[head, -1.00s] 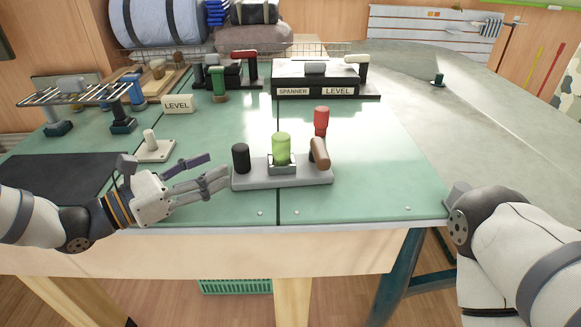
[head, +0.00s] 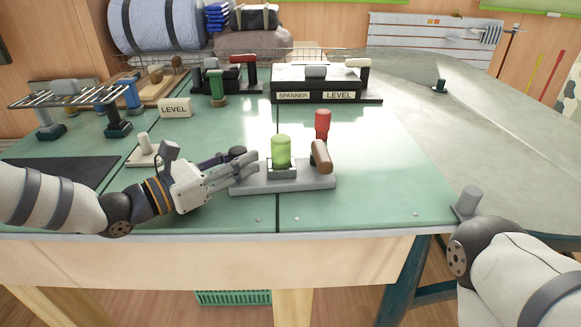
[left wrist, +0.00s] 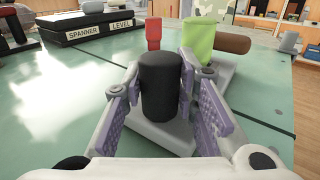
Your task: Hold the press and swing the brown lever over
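A grey base plate (head: 310,181) on the green bench carries a black post (head: 237,151), a green cylinder (head: 281,151) in a grey socket, and a brown lever (head: 321,157) leaning at the right end. A red-topped post (head: 322,124) stands just behind. My left gripper (head: 246,163) is at the plate's left end, its fingers on either side of the black post. In the left wrist view the black post (left wrist: 160,88) stands upright between the purple pads, which look slightly apart from it. My right arm shows at the right edge; its gripper is out of view.
Behind stand a black block labelled SPANNER and LEVEL (head: 315,95), a LEVEL block (head: 175,108) and a wire rack (head: 70,96). A small white-based post (head: 144,149) is left of my gripper. The bench right of the plate is clear.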

